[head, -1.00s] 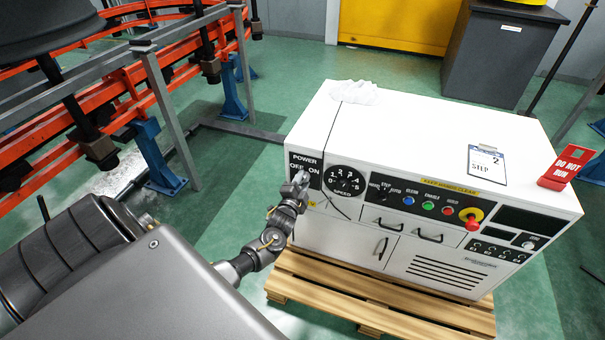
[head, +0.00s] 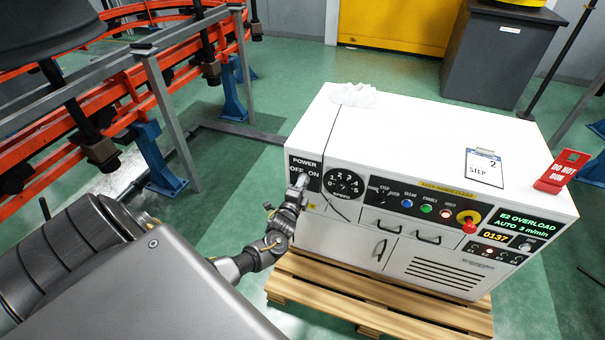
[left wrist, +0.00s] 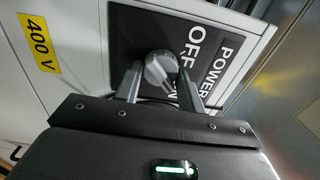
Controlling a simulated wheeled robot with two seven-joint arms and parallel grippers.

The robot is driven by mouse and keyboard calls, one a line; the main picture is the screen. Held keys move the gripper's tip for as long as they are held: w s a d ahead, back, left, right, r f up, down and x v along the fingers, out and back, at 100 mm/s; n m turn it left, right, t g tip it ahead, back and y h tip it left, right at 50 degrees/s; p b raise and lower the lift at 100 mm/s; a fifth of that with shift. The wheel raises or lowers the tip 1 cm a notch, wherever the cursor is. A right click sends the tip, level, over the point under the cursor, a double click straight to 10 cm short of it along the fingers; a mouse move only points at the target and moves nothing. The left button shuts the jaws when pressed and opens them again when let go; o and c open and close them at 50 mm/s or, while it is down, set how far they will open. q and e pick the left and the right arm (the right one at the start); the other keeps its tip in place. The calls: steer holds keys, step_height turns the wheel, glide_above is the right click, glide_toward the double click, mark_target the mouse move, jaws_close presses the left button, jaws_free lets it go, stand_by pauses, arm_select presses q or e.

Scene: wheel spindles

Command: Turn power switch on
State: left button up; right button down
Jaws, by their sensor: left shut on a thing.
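The power switch is a grey knob (left wrist: 160,67) on a black panel (left wrist: 205,45) lettered POWER, OFF and ON, at the left end of the white cabinet's front. In the head view the black panel (head: 312,166) shows, with the knob mostly hidden by my gripper. My left gripper (head: 299,186) is at the panel and shut on the knob. In the left wrist view its two fingers (left wrist: 158,86) stand on either side of the knob. The word ON is partly covered by the knob and a finger. My right gripper is out of view.
The white cabinet (head: 420,130) stands on a wooden pallet (head: 350,310). Its displays (head: 525,222) are lit, reading E2 OVERLOAD, AUTO 3 m/min and 0137. A red emergency button (head: 470,226), a clipboard (head: 484,168) and a red DO NOT RUN sign (head: 563,171) are at the right.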

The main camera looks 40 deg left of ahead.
arm_select(q)
steer(key=o, duration=0.9)
steer(key=shift+o, duration=0.2)
steer(key=v, duration=1)
steer(key=shift+s+d+p, duration=0.2)
steer(key=shift+s+p, duration=0.15)
